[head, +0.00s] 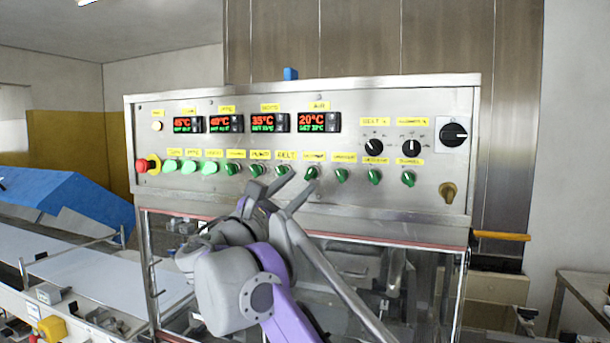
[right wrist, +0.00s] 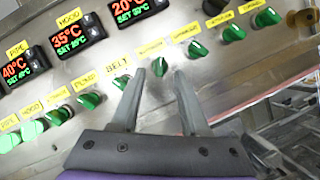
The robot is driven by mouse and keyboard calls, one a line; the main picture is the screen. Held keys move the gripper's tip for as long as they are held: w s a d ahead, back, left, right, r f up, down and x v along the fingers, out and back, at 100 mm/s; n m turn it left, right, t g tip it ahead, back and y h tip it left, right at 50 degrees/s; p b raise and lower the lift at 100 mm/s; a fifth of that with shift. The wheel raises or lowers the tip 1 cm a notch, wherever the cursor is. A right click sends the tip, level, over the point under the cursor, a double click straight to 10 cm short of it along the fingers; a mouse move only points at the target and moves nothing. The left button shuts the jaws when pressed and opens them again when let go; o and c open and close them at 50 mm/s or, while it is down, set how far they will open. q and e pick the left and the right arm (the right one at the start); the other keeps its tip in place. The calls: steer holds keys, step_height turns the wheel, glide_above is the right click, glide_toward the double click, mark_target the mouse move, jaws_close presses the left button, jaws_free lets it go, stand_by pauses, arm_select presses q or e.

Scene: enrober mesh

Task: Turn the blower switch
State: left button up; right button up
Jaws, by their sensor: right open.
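A steel control panel (head: 225,105) carries a row of green rotary switches with yellow labels. The label lettering is mostly too small or blurred to read, so I cannot say for certain which is the blower switch. My right gripper (head: 300,182) is open and empty in front of the row. In the right wrist view my right gripper (right wrist: 160,76) has its fingertips either side of one green switch (right wrist: 160,66), just right of the belt switch (right wrist: 121,82). That switch also shows in the head view (head: 311,173). I cannot tell whether the fingers touch it. My left gripper is out of view.
More green switches (head: 341,175) stand close on both sides. Black dials (head: 374,147) and a large black rotary switch (head: 454,135) are at the right. A red emergency stop (head: 142,165) is at the left. A conveyor (head: 100,275) lies at the lower left.

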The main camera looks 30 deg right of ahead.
mark_target(308, 175)
steer(key=shift+x, duration=1.9)
jaws_close()
